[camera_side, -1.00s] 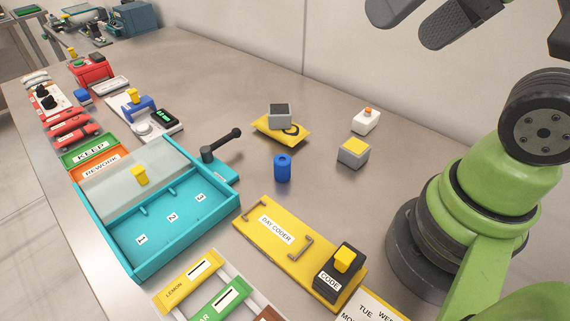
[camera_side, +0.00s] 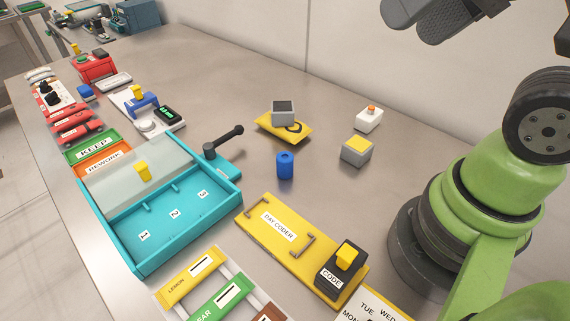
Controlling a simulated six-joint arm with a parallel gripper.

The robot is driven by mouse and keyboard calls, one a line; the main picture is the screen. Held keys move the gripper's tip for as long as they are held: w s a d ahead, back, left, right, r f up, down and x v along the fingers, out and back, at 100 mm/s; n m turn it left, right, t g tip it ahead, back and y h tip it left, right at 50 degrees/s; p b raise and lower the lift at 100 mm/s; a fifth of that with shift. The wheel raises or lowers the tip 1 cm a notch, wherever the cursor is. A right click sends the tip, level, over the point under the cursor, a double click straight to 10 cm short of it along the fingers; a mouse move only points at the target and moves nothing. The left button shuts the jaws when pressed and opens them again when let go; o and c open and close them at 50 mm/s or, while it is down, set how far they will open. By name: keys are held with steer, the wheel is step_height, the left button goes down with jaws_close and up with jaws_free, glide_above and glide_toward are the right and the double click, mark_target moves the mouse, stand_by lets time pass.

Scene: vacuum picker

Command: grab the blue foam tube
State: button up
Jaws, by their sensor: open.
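The blue foam tube (camera_side: 285,166) stands upright on the grey metal bench, with a dark hole in its top. It is right of the teal tray's black lever and behind the yellow day coder plate. My gripper (camera_side: 442,18) is at the top right, high above the bench and cut off by the top edge. Its dark fingers are apart with nothing seen between them. It is well away from the tube, up and to the right.
A teal tray (camera_side: 137,267) with numbered compartments lies left, its black lever (camera_side: 226,140) near the tube. The day coder plate (camera_side: 262,225) is in front.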

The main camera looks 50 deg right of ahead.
steer(key=n+g+h, duration=0.2)
steer(key=n+g, duration=0.3)
steer(key=g, duration=0.2)
glide_above(285, 156)
steer(key=f, duration=2.3)
steer(key=shift+s+a, duration=0.25)
steer(key=shift+a, duration=0.05)
steer(key=shift+w+d+f, duration=0.15)
steer(key=shift+f, duration=1.4)
steer(key=shift+w+d+f, duration=0.1)
steer(key=shift+d+f, duration=0.05)
steer(key=shift+f, duration=1.35)
steer(key=c, duration=1)
steer(key=shift+r, duration=0.15)
